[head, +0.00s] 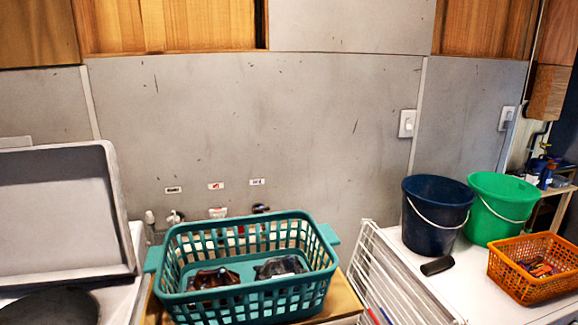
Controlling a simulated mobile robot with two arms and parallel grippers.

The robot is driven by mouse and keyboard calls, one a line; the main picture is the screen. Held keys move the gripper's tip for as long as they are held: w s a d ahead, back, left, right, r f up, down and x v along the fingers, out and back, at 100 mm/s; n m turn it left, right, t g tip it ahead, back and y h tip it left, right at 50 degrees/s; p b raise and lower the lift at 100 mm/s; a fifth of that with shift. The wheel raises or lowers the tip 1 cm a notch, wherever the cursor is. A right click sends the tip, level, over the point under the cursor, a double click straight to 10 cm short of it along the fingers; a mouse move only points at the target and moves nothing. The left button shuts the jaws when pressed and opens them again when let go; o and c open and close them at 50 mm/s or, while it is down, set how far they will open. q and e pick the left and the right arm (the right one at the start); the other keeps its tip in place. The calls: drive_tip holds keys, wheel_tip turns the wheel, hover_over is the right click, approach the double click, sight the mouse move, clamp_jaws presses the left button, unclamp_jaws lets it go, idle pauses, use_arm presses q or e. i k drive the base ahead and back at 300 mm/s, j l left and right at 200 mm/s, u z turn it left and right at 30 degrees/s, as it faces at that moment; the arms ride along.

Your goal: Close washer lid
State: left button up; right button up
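The washer lid (65,210) is a pale grey panel with a raised rim at the left of the head view. It stands up, open, behind the dark round washer opening (48,308). Only part of the washer's white top (118,298) shows, and the left and lower edges of the picture cut it off. Neither of my grippers is in view.
A teal basket (250,300) with dark items stands right of the washer. A white wire rack (385,280) is beside it. A navy bucket (436,215), a green bucket (500,210) and an orange basket (530,285) stand on a white surface at right.

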sight(64, 216)
drive_tip(key=i+u, duration=0.15)
drive_tip(key=u, duration=0.35)
drive_tip(key=i+u, duration=0.1)
drive_tip(key=u, duration=0.4)
drive_tip(key=i+l+u, duration=0.1)
drive_tip(key=u, duration=0.4)
drive_tip(key=z, duration=0.6)
drive_tip(key=j+z, duration=0.3)
drive_tip(key=z, duration=0.2)
drive_tip(key=j+z, duration=0.45)
drive_tip(key=k+j+z, duration=0.1)
drive_tip(key=z, duration=0.4)
drive_tip(key=j, duration=0.1)
